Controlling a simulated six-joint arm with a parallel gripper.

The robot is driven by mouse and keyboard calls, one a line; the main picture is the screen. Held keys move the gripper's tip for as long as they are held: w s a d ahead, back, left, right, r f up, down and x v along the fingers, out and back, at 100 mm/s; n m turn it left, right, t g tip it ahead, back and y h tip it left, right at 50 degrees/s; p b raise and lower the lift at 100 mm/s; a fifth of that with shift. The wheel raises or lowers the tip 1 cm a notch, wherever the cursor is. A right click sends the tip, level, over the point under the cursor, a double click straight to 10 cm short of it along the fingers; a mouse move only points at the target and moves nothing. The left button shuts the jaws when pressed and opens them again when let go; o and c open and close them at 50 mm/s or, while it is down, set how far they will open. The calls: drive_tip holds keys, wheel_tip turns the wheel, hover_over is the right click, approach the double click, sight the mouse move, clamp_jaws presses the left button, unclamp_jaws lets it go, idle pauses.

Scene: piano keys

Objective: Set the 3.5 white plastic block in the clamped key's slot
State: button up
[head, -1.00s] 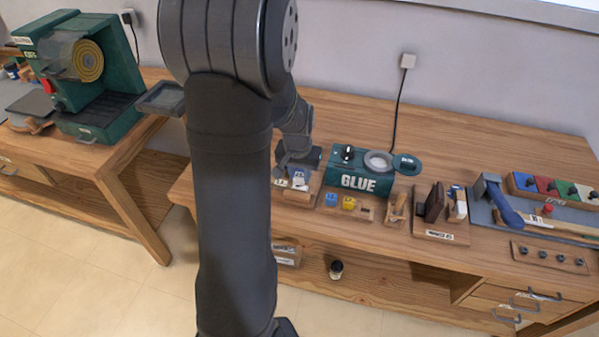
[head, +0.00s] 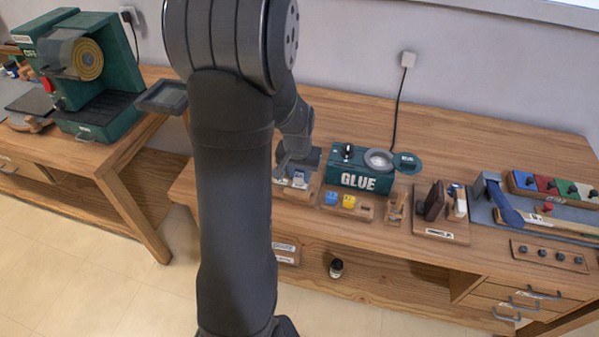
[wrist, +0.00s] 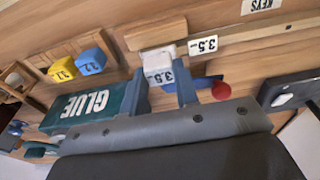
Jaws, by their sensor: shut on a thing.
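The white plastic block marked 3.5 (wrist: 159,66) is between the two fingers of my gripper (wrist: 164,84) in the wrist view. My gripper is shut on it, close to a wooden holder (wrist: 156,33) with a 3.5 label. I cannot tell whether the block is clear of that holder. In the head view my gripper (head: 298,166) is left of the glue unit, partly behind my arm. The clamped key (head: 560,228) lies far right in a grey fixture with a blue clamp (head: 498,200). Its slot is too small to make out.
The green glue unit (head: 358,170) stands just right of my gripper. Blue (head: 331,198) and yellow (head: 348,201) blocks sit in a wooden holder before it. A sanding-block holder (head: 441,215) stands between there and the clamp. The bench behind the glue unit is clear.

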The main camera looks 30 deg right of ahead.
drive_tip(key=shift+f, duration=0.2)
idle(0.5)
drive_tip(key=o, duration=1)
drive_tip(key=shift+o, duration=0.5)
drive_tip(key=o, duration=0.3)
drive_tip(key=shift+r, duration=3.55)
drive_tip(key=shift+f, duration=0.1)
